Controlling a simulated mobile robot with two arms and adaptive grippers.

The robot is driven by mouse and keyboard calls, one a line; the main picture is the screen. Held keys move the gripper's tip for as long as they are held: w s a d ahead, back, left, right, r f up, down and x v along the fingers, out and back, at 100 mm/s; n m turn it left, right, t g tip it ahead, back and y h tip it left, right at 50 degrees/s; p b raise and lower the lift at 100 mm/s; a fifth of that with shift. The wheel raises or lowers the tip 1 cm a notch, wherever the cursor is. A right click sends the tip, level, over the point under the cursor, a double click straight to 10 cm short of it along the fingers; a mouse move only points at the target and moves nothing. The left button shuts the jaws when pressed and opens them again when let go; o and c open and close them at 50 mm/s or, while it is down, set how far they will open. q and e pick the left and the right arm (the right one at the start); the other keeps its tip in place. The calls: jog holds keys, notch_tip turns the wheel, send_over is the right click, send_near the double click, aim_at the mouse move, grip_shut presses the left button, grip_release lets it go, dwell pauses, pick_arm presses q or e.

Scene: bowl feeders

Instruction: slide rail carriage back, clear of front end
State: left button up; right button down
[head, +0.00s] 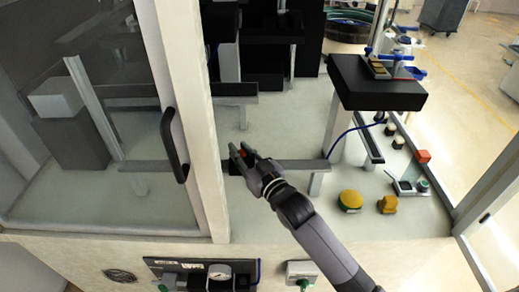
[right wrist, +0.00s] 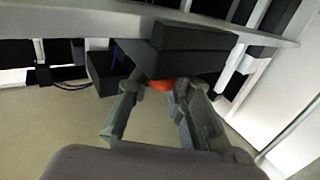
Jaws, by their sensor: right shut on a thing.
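The rail (head: 300,165) runs left to right near the front of the machine table and passes behind the door frame. It also crosses the top of the right wrist view (right wrist: 55,28). The dark rail carriage (right wrist: 185,62) sits at the rail, with an orange-red part (right wrist: 160,86) under it in that view. My right gripper (head: 243,153) is at the carriage, just right of the white door post. Its fingers (right wrist: 160,95) are shut on the carriage, one on each side of the red part. In the head view the gripper hides most of the carriage. My left gripper is out of view.
A glass door with a black handle (head: 174,145) and white post (head: 185,80) stands close left of the gripper. A black raised block (head: 375,85) is at right. The table behind the rail is partly clear.

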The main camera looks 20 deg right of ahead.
jog(key=shift+w+a, duration=0.2)
jog(key=shift+a, duration=0.45)
jog(key=shift+w+a, duration=0.2)
jog(key=shift+a, duration=0.4)
jog(key=c, duration=1.4)
grip_release()
jog(key=shift+d, duration=0.1)
jog(key=shift+s, duration=0.2)
jog(key=v, duration=1.1)
jog(key=shift+s+d, duration=0.15)
jog(key=shift+s, duration=0.15)
